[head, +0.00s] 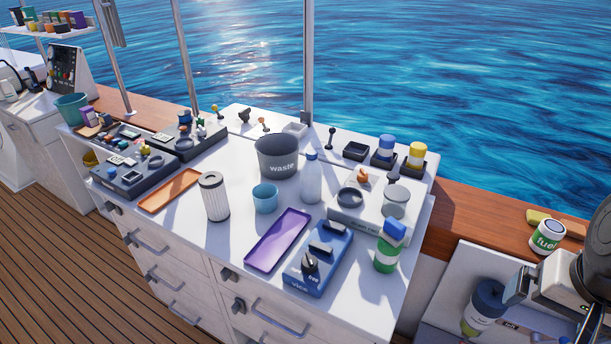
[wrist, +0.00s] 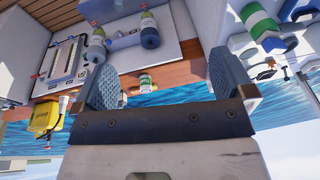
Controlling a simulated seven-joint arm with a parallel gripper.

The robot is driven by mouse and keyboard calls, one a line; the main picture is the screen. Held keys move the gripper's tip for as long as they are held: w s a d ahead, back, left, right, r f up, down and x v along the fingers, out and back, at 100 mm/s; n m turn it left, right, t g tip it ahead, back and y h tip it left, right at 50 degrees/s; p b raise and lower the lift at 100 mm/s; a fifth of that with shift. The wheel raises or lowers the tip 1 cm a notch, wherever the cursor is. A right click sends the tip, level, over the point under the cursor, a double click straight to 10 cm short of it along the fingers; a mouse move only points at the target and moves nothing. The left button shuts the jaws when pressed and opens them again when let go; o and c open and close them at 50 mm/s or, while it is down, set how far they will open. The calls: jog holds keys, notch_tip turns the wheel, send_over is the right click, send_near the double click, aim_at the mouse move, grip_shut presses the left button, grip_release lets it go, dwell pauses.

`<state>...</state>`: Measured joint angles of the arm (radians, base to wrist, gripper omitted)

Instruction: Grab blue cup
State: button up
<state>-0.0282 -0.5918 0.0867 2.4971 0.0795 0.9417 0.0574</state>
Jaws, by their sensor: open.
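The small light-blue cup (head: 265,197) stands upright on the white worktop in the head view. It is in front of the dark grey waste bin (head: 277,158), right of a white ribbed filter cylinder (head: 214,197) and behind a purple tray (head: 278,240). My gripper (wrist: 165,80) is open, with nothing between its fingers; the head view shows part of it at the lower right edge, far right of the cup and off the worktop. I cannot make out the cup in the wrist view.
A clear bottle (head: 311,178) stands close right of the cup. A blue vice (head: 318,262) and a green-white bottle (head: 388,250) stand towards the right front. A fuel can (head: 548,237) sits on the wooden ledge near my arm. An orange tray (head: 170,190) lies at left.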

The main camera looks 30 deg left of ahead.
jog(key=w+a+m+g+y, duration=0.1)
jog(key=w+a+m+y, duration=0.1)
jog(key=w+a, duration=0.45)
jog(key=w+a+m+g+y, duration=0.1)
jog(key=w+a+y, duration=0.25)
jog(key=a, duration=0.55)
jog(key=m+g+y, duration=0.2)
jog(key=m+y, duration=0.5)
jog(key=m, duration=0.5)
send_over(276, 196)
notch_tip(276, 196, down, 12)
jog(key=f, duration=0.1)
jog(key=shift+w+a+g, duration=0.15)
jog(key=shift+w+g, duration=0.1)
jog(key=shift+g, duration=0.05)
jog(key=shift+f, duration=1.7)
